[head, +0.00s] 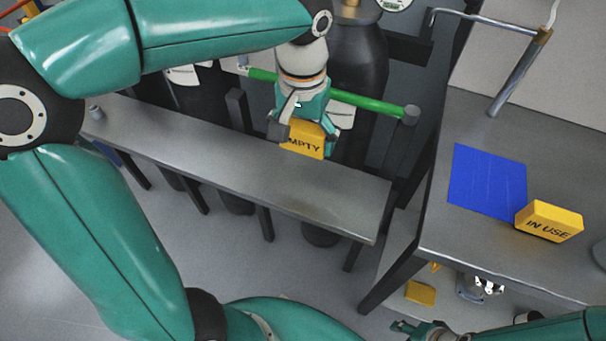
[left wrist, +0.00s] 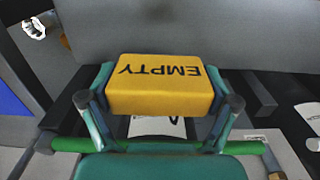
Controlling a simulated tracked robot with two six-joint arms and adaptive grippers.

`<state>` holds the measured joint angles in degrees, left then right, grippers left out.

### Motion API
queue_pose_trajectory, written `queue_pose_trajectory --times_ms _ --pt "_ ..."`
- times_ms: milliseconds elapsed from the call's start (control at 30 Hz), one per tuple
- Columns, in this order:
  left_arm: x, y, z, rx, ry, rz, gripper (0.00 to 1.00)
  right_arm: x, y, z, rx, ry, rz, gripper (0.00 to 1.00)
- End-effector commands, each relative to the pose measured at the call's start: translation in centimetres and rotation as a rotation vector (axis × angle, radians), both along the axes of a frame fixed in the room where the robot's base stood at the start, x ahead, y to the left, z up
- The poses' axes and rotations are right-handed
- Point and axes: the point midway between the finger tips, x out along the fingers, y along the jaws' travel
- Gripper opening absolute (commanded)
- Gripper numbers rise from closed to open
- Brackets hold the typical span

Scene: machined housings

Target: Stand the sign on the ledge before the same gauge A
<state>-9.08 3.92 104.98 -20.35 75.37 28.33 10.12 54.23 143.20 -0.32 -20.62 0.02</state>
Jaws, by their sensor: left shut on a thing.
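My left gripper (head: 305,132) is shut on the yellow EMPTY sign (head: 304,144) at the back edge of the ledge (head: 230,165). In the left wrist view the EMPTY sign (left wrist: 160,85) sits between both fingers, its lettering upside down. I cannot tell whether it touches the ledge. A round gauge (head: 393,3) is cut off at the top, above a dark cylinder; its letter is not readable.
A green bar (head: 375,104) runs behind the ledge, in front of dark cylinders (head: 362,70). A blue mat (head: 487,181) lies on the grey bench (head: 460,128). A yellow block (head: 420,292) lies low beneath the bench. The ledge is clear on both sides of the gripper.

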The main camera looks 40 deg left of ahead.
Motion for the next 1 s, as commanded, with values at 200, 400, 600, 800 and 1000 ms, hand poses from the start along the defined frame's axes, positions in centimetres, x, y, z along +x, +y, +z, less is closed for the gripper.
queue_pose_trajectory --times_ms 200,400,600,800,1000 --pt "-0.1 0.2 -5.5 0.001 0.003 0.004 0.52 0.0 0.0 -1.3 0.0 0.0 0.0 0.45" --pt "-0.1 0.1 -7.2 0.0 0.0 0.005 0.52 0.0 0.0 -1.5 0.0 -0.001 0.0 0.45" --pt "-0.1 0.2 -9.5 0.001 0.003 0.005 0.52 0.0 0.0 -2.1 0.0 -0.001 0.0 0.45" --pt "-0.1 0.2 -11.4 0.001 0.0 0.005 0.52 0.0 0.0 -2.4 0.0 -0.001 0.0 0.45" --pt "-0.1 0.2 -11.4 0.0 -0.001 0.005 0.52 0.0 0.0 -2.3 0.0 -0.001 0.0 0.45"
